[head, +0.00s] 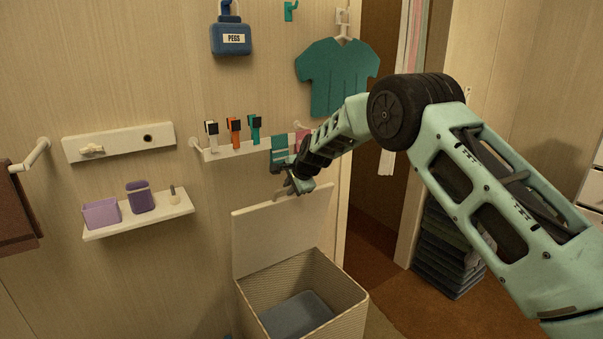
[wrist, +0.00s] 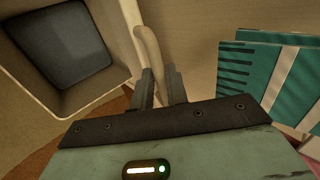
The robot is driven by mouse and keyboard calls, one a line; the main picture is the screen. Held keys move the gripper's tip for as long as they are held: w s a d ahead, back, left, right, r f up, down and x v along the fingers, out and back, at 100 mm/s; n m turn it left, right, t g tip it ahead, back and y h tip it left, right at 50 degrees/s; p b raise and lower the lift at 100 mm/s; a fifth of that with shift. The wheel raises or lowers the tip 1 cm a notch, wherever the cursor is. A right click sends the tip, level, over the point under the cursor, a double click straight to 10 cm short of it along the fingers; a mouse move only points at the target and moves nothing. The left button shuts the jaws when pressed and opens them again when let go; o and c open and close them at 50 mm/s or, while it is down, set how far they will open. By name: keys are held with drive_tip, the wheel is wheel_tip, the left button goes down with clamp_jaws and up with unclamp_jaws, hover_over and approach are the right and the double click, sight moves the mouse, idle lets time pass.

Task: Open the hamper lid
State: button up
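The hamper (head: 345,308) is a ribbed beige box low in the head view, with its mouth uncovered and a grey-blue interior bottom. Its pale lid (head: 280,235) stands raised, nearly upright, at the hamper's back, near the wall. My gripper (head: 297,187) is at the lid's upper edge. In the wrist view, a curved beige handle (wrist: 148,45) runs down between the two fingers of my gripper (wrist: 161,85), which look closed around it. The hamper's open mouth also shows there at the upper left (wrist: 62,45).
A wall rail (head: 240,150) with small hanging items is just behind my gripper. A teal shirt (head: 335,75) hangs above. A shelf (head: 140,214) with small containers is at left. A stack of dark folded items (head: 445,250) stands right of the hamper.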

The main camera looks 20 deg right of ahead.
drive_tip(key=b+v, duration=0.2)
drive_tip(key=v, duration=1.4)
